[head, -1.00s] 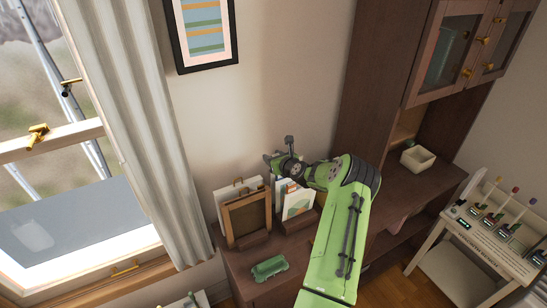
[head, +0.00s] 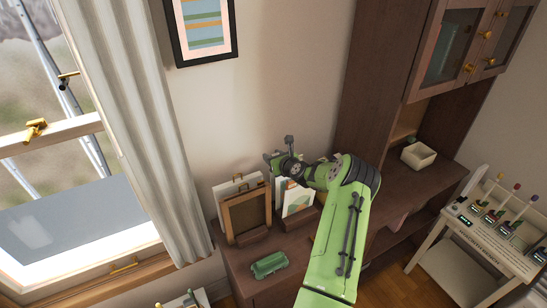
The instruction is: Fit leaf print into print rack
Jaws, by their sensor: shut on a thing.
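A pale print with a green and orange shape (head: 298,201), which looks like the leaf print, stands almost upright at a dark wooden holder (head: 301,220) on the brown cabinet top. My gripper (head: 279,170) is at the print's upper left, beside the wall, and is shut. Its fingertips are largely hidden by its own body; the print appears to be what it holds. Whether the print's lower edge touches the holder cannot be told. To the left, a brown wooden frame (head: 246,214) stands in another dark holder, with a white panel (head: 226,190) behind it.
A green object (head: 269,265) lies near the cabinet's front edge. The tall dark hutch (head: 372,100) rises to the right, with a cream bin (head: 418,156) on its surface. The curtain (head: 150,130) hangs at left. A framed picture (head: 203,28) is on the wall above.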

